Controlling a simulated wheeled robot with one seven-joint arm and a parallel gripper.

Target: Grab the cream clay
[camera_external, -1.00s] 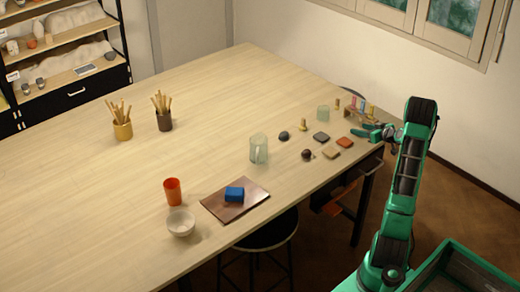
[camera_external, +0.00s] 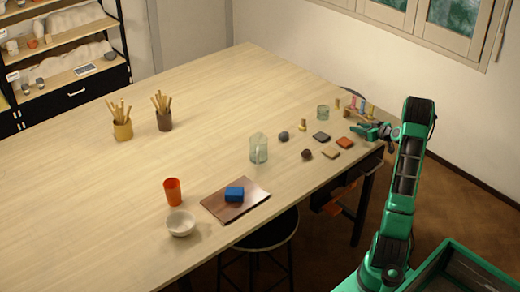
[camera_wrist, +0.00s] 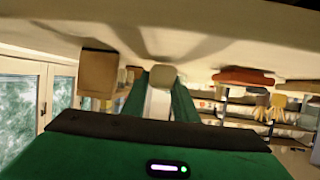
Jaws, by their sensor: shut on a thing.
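The cream clay (camera_wrist: 163,77) is a small pale rounded lump at the tips of my gripper in the wrist view. My gripper (camera_wrist: 161,88) has its two green fingers closed on the lump's sides. The wrist view is upside down, with the tabletop along its top, and the lump appears at or very close to that surface. In the external view my gripper (camera_external: 355,128) is low over the right edge of the table, and the lump cannot be made out there.
An orange-red slab (camera_external: 344,142), a tan slab (camera_external: 330,153), a dark slab (camera_external: 321,137) and a brown ball (camera_external: 307,154) lie near my gripper. A glass (camera_external: 323,112) and a wooden stand with coloured pegs (camera_external: 360,113) are behind.

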